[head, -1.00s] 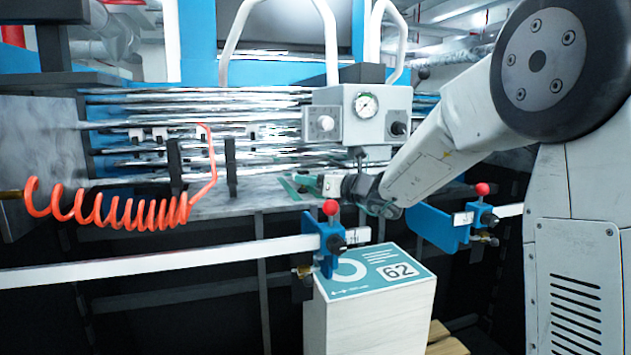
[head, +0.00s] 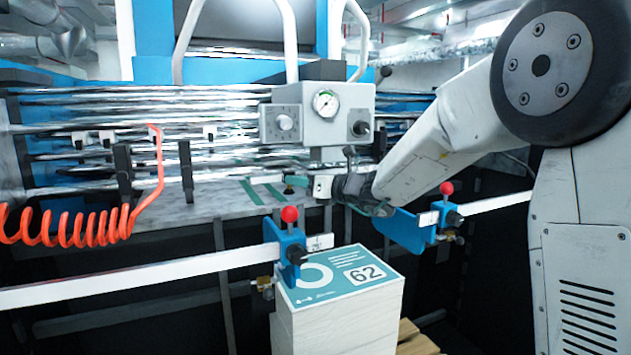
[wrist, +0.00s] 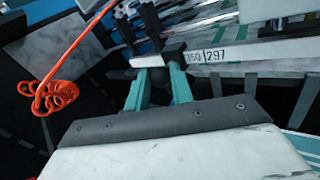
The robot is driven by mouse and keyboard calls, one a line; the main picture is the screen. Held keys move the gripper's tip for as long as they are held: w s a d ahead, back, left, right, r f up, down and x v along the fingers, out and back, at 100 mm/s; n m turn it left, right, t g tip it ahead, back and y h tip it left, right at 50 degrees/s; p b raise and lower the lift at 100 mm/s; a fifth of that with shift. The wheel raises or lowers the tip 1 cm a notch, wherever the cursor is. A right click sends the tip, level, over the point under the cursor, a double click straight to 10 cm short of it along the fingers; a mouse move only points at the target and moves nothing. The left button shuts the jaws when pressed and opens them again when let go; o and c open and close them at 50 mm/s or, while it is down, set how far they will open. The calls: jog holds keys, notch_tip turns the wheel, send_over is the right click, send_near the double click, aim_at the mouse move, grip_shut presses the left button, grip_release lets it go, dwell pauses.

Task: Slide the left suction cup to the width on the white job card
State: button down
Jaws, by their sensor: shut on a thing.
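My gripper (wrist: 162,78) has teal fingers, closed on a dark block (wrist: 174,57) that seems to be the left suction cup's mount; the cup itself is not clear. My wrist hides part of the ledge there.
Two blue clamps with red knobs, left (head: 290,243) and right (head: 447,213), sit on white rails below. An orange coiled hose (head: 75,226) hangs at left, near two dark posts (head: 187,170).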

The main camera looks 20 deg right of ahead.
jog(key=c, duration=1.3)
grip_release()
jog(key=shift+o, duration=0.5)
jog(key=shift+d, duration=0.15)
jog(key=v, duration=0.7)
jog(key=shift+s+d, duration=0.15)
jog(key=shift+s, duration=0.1)
